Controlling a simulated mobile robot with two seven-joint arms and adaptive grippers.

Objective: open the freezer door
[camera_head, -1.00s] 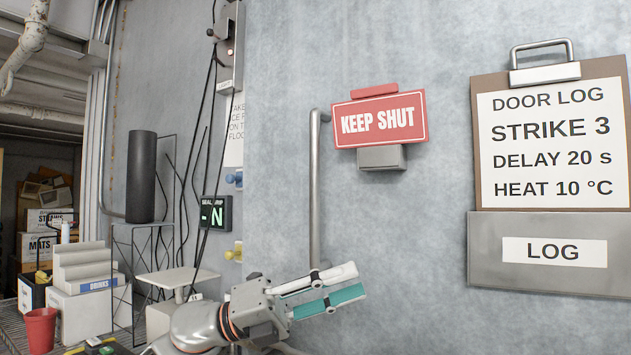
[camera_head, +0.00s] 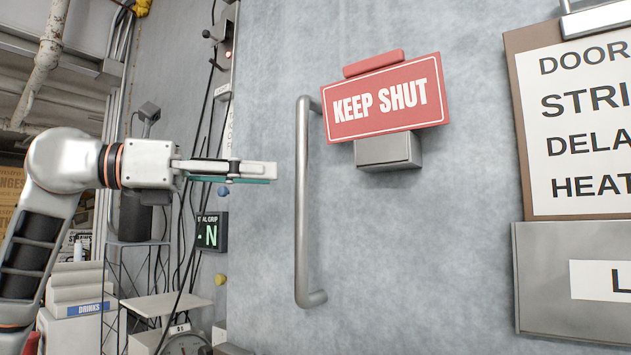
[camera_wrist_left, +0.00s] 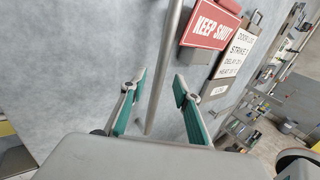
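The freezer door (camera_head: 400,240) is a large grey panel that appears shut. Its vertical metal handle (camera_head: 302,200) is a long bar bent into the door at both ends. It also shows in the left wrist view (camera_wrist_left: 163,75). My left gripper (camera_head: 276,172) points right, just left of the handle's upper half in the head view. In the left wrist view it is open (camera_wrist_left: 159,80), with the handle showing in the gap beyond its green-padded fingers. The fingers do not appear to touch the bar. My right gripper is not in view.
A red KEEP SHUT sign (camera_head: 385,98) with a grey block (camera_head: 388,150) below sits right of the handle. A clipboard (camera_head: 530,130) hangs farther right above a metal log box (camera_head: 530,280). Left of the door are cables, a display reading N (camera_head: 211,232) and a small table (camera_head: 165,305).

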